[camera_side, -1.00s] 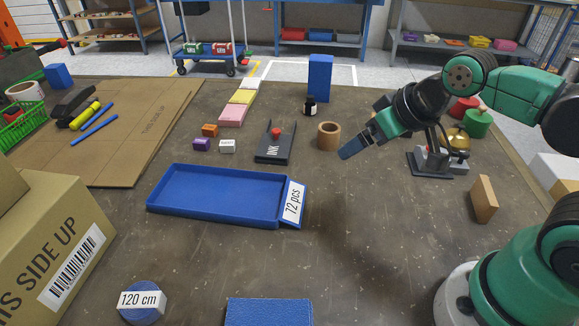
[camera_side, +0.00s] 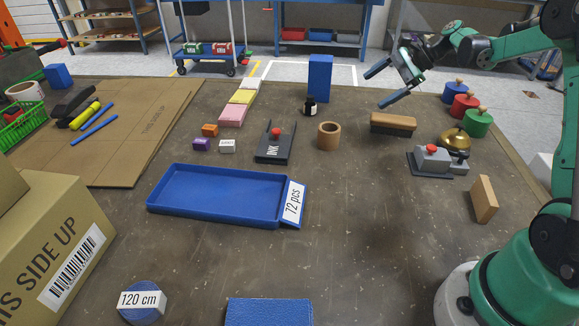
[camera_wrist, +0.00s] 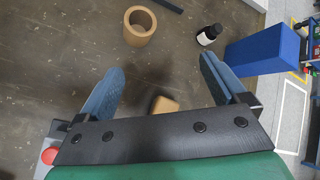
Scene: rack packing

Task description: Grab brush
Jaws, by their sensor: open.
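The brush (camera_side: 393,121), a wooden block with dark bristles below, lies on the table right of the wooden ring. My gripper (camera_side: 377,90) is open and empty, held above the table and above the brush in the side view. In the wrist view, one end of the brush (camera_wrist: 164,104) shows just in front of the gripper's crossbar, between the two blue fingers (camera_wrist: 162,68). The rest of it is hidden behind my gripper.
A wooden ring (camera_side: 329,136), a small black bottle (camera_side: 310,106) and a tall blue block (camera_side: 320,78) stand left of the brush. A grey device with a red button (camera_side: 432,157), a brass bell (camera_side: 454,142) and knobbed weights (camera_side: 476,122) stand right.

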